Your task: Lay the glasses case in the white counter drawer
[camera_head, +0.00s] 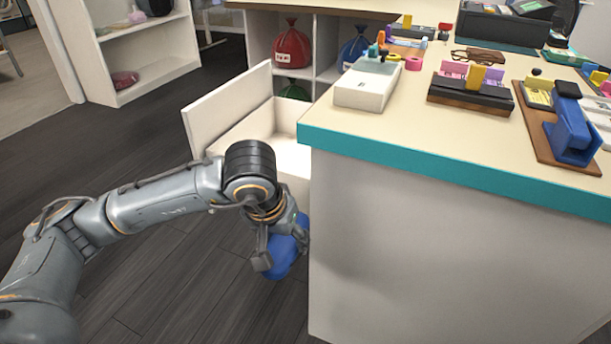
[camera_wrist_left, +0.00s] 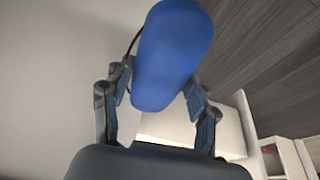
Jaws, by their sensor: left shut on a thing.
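A blue rounded case, the glasses case (camera_head: 281,259), is held by my left gripper (camera_head: 284,246) beside the near end of the counter, in front of the drawer. In the left wrist view the case (camera_wrist_left: 172,55) sits between the two fingers of my left gripper (camera_wrist_left: 160,95). The white counter drawer (camera_head: 228,112) is pulled open behind my arm in the head view. Its inside looks empty where it shows; my wrist hides part of it. The drawer (camera_wrist_left: 165,128) also shows low in the left wrist view. My right gripper is in neither view.
The counter (camera_head: 450,165) has a teal edge, and its side panel stands close to the right of my left gripper. A white box (camera_head: 366,87) and several stationery items are on top. Shelves with red (camera_head: 291,48) and blue bags stand behind the drawer. The dark floor at left is clear.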

